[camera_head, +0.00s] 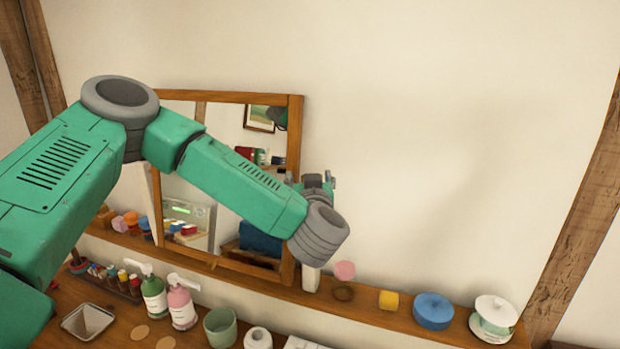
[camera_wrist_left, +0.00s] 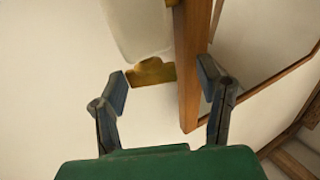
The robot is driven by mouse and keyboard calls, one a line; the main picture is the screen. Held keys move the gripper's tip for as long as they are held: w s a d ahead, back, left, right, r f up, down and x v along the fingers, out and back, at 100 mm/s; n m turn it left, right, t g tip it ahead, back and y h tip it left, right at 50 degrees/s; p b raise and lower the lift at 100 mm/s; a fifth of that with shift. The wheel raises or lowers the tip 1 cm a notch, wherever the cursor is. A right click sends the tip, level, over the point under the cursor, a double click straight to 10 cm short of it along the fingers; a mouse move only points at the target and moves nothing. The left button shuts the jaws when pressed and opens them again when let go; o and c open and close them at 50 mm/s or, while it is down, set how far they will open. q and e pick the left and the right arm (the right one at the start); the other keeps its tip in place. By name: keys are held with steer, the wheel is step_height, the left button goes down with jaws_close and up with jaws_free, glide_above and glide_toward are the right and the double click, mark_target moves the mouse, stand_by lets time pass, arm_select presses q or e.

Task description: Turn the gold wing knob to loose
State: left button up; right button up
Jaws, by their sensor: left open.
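The gold wing knob (camera_wrist_left: 152,72) shows in the left wrist view, between and beyond my fingertips. It sits at the end of a pale, smooth body (camera_wrist_left: 135,28) and close beside a wooden frame (camera_wrist_left: 190,75). My left gripper (camera_wrist_left: 162,78) is open, with one finger on each side of the knob and no clear contact. In the head view the left gripper (camera_head: 318,183) is near the mirror's right edge, partly hidden by my wrist. The knob cannot be made out in the head view. My right gripper is not in view.
The shelf (camera_head: 380,318) holds a pink piece (camera_head: 345,270), yellow block (camera_head: 389,300), blue round box (camera_head: 433,311) and white lidded jar (camera_head: 493,316). Pump bottles (camera_head: 181,305) stand below. The wall at right is clear.

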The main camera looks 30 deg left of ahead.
arm_select(q)
steer(key=shift+d, duration=0.25)
steer(key=c, duration=1.1)
steer(key=shift+w+d+r, duration=0.1)
steer(key=shift+d, duration=0.2)
steer(key=shift+c, duration=0.3)
steer(key=shift+a+r, duration=0.1)
steer(key=shift+a, duration=0.05)
steer(key=o, duration=1.2)
steer(key=shift+c, duration=0.2)
steer(key=shift+s, duration=0.2)
steer(key=shift+d, duration=0.2)
